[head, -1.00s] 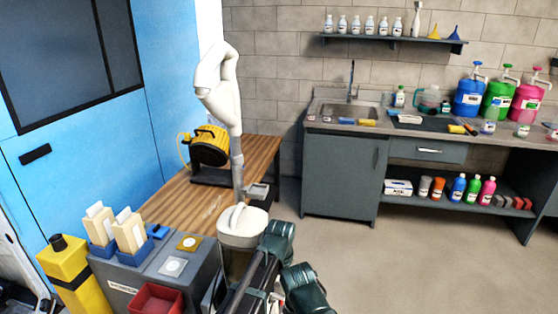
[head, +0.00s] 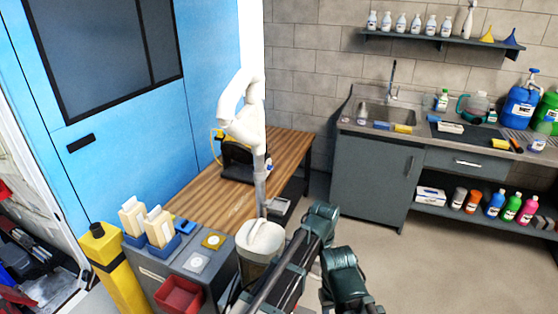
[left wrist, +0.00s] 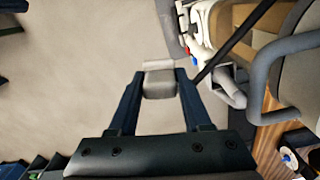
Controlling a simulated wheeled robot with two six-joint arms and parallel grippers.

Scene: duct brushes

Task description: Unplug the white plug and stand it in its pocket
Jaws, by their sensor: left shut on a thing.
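In the left wrist view, my left gripper (left wrist: 160,84) is shut on a pale grey-white block, which looks like the white plug (left wrist: 158,70). The plug is between the fingertips, with the floor behind it. In the head view my arm links cover the lower middle, and I cannot make out the fingertips or the plug. The white plate may mark the pocket; I cannot tell. My right gripper is not in view.
A lidded bucket (head: 262,238) stands right of the cabinet, below a white duct arm (head: 245,120). Cream brushes (head: 158,225) sit in blue holders at the cabinet's left. A red tray (head: 178,294) is at its front and a yellow post (head: 108,262) beside it. Floor at right is clear.

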